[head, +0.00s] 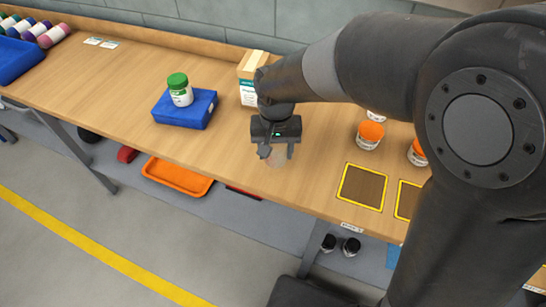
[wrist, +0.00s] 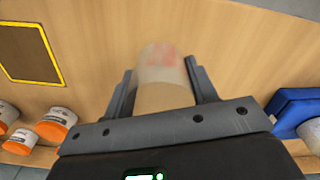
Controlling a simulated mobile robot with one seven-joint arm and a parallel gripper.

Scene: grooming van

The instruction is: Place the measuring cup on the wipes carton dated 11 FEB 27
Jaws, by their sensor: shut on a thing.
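The measuring cup is translucent with a reddish marking. It shows in the wrist view (wrist: 163,68) between the two fingers, and faintly below my gripper in the head view (head: 276,158). My gripper (head: 277,152) is shut on it, over the front part of the wooden bench; I cannot tell whether the cup touches the bench. A carton (head: 247,90) with a tan top and a white and teal face stands behind my gripper, partly hidden by my arm. I cannot read any date on it.
A blue block (head: 186,112) carries a green-lidded jar (head: 180,92). Orange-lidded jars (head: 369,135) stand to the right, behind yellow-bordered squares (head: 362,188). A blue bin (head: 14,60) and several bottles are at far left. The bench between bin and block is clear.

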